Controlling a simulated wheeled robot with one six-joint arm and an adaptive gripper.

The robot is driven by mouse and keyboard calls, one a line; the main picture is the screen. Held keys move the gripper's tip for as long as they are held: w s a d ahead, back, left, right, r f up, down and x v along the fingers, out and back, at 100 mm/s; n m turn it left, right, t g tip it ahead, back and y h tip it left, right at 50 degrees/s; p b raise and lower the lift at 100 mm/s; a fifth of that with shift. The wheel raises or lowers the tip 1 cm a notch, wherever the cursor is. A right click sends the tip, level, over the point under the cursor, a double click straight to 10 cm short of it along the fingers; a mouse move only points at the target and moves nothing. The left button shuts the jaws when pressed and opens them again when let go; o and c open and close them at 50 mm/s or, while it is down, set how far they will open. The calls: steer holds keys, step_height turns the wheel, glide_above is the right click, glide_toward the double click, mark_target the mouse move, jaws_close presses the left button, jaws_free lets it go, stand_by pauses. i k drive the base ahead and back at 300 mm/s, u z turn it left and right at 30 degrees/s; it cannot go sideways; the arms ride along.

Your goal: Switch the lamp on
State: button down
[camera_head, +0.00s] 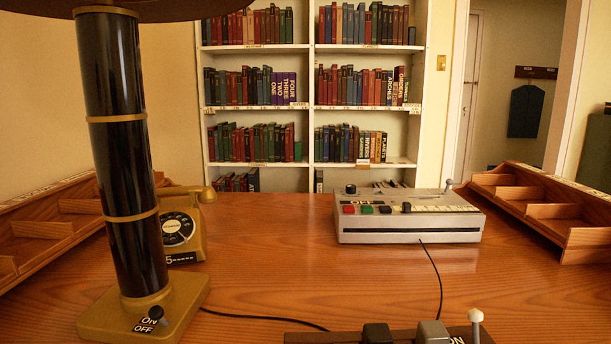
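The lamp has a black column (118,150) with brass bands and a square brass base (185,300), standing upright at the left of the desk. Only the dark underside edge of its shade (150,8) shows at the top; the bulb is out of view. A small black-tipped switch (157,313) sits on the front of the base beside an ON/OFF label (148,326). I cannot tell the switch's position for sure. A black cord (265,318) runs right from the base towards a power strip (310,338). My gripper is not in view.
The power strip, cut off at the bottom edge, holds a black plug (377,333), a grey plug (432,331) and a white-knobbed switch (475,318) near "ON". A grey machine (405,215), a yellow telephone (185,225) and wooden trays (545,205) stand farther back. The desk's middle is clear.

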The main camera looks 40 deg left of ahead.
mark_target(155, 312)
steer(key=u, duration=2.5)
